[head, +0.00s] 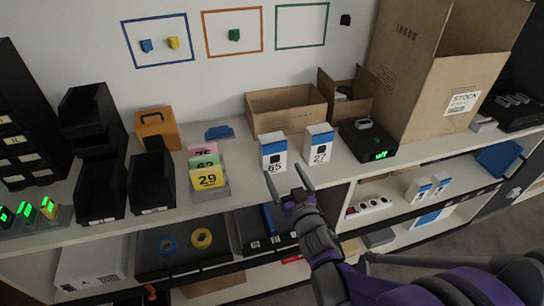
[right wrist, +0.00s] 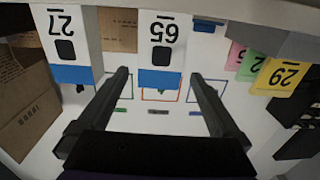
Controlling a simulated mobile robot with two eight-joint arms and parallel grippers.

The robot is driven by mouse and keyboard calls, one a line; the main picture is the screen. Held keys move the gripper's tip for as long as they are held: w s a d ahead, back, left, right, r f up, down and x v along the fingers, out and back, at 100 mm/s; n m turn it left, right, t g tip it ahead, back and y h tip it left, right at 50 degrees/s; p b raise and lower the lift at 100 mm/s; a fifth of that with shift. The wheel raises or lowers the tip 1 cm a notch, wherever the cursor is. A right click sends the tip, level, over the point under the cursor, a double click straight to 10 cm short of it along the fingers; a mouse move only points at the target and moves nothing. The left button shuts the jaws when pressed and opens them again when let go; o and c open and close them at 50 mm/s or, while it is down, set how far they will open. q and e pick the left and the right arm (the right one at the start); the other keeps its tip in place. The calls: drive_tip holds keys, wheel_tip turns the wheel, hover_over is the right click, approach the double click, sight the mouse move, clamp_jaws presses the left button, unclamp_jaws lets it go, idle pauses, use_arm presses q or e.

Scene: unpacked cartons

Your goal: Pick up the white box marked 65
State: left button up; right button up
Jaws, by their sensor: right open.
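The white box marked 65 (head: 272,150) stands upright near the front of the shelf top, with a blue band. In the right wrist view the white box marked 65 (right wrist: 160,28) appears upside down, between and beyond my fingertips. My right gripper (head: 285,178) is open and empty, in front of the box and apart from it. It also shows in the right wrist view (right wrist: 160,78), with a finger toward each side of the box. My left gripper is not in view.
A similar white box marked 27 (head: 318,146) stands close on the right. Number cards (head: 207,178) in a grey holder stand to the left. An open carton (head: 287,108) is behind, and a black device (head: 368,143) with a green display is farther right. Black bins (head: 153,184) line the left.

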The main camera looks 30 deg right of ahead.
sight(275, 156)
drive_tip(key=p+x, duration=0.1)
drive_tip(key=x, duration=0.9)
drive_tip(key=shift+a+r, duration=0.15)
drive_tip(key=c, duration=1.2)
